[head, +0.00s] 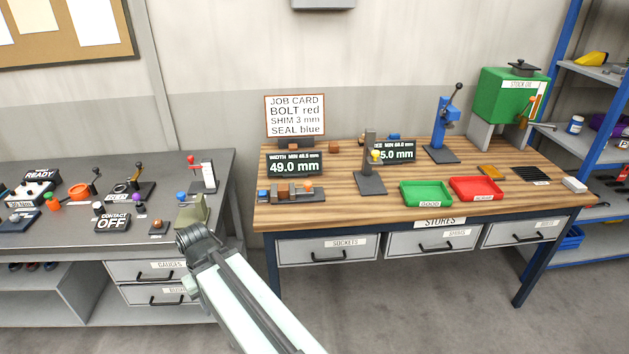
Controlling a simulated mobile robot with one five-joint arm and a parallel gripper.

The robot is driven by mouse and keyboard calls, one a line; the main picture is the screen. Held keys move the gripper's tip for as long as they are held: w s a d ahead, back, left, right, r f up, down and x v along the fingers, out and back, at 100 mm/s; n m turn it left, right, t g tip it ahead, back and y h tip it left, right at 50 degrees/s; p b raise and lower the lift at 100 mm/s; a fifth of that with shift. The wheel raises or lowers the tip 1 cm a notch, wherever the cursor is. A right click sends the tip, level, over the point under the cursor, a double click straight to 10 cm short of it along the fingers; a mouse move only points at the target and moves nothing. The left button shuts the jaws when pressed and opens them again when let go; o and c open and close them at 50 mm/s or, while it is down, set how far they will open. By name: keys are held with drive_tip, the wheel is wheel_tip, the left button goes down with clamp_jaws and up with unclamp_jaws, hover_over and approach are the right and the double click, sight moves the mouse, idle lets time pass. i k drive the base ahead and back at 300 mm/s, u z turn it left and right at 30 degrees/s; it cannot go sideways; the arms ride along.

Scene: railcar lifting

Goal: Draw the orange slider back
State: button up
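A width gauge (298,195) sits at the left front of the wooden bench, in front of a display reading 49.0 mm. Which of these is the orange slider is too small to tell. My gripper (190,211) is at the right edge of the grey table, left of the gauge and well apart from it. Its fingers are too small and angled to show whether they are open or shut.
The grey table (120,240) holds several controls, including an orange knob (52,191) and a red-topped lever (203,176). On the wooden bench stand a grey post gauge (370,165), a green tray (425,206), a red tray (489,198) and a blue press (441,130). A gap separates the tables.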

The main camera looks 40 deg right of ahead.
sight(307, 191)
drive_tip(key=i, duration=1.45)
drive_tip(key=u, duration=0.05)
